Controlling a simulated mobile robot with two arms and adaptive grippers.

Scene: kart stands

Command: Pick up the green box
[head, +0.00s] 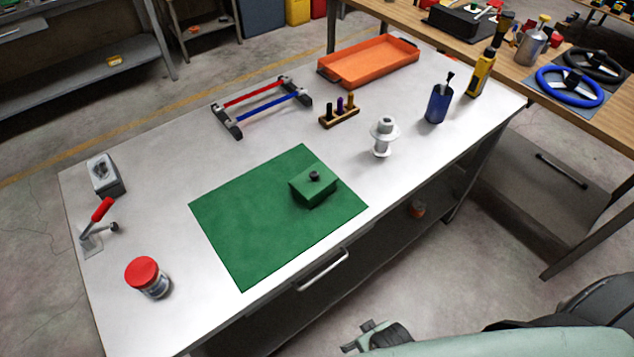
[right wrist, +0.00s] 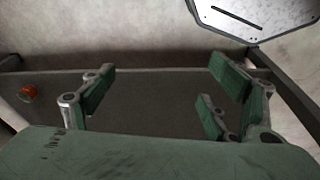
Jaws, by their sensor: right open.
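The green box (head: 313,187) has a dark round knob on top. It sits on the green mat (head: 240,240), near the mat's right side, on the white workbench. My right gripper shows at the bottom of the head view (head: 376,335), in front of the bench and well apart from the box. In the right wrist view the right gripper (right wrist: 160,95) is open with nothing between its green-padded fingers; a dark lower shelf is behind them. My left gripper is not in view.
A white spool-like part (head: 382,137), a wooden peg holder (head: 340,113) and a blue cup (head: 438,104) stand beyond the box. A red-lidded jar (head: 148,277) is left of the mat. A drawer handle (head: 322,270) sticks out from the bench front. An orange tray (head: 369,64) lies at the back.

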